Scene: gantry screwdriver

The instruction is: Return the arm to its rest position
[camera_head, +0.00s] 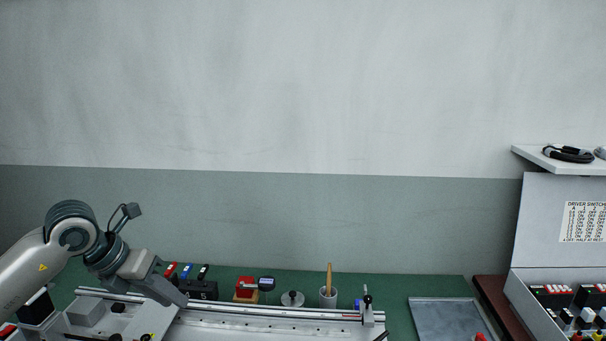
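My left arm comes in from the left edge, bent at a dark ringed joint. My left gripper (176,298) points down and to the right, low over the left part of a long silver rail (270,319). Its fingers appear as one grey wedge from this side, so their gap is hidden. I cannot tell whether it touches the rail or holds anything. My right arm and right gripper are out of view.
Behind the rail on the green bench (440,284) stand a black holder (203,291) with coloured tools, a red gauge block (244,287) and a white cup (328,299). A grey tray (448,318) lies right. A switch box (560,260) stands far right.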

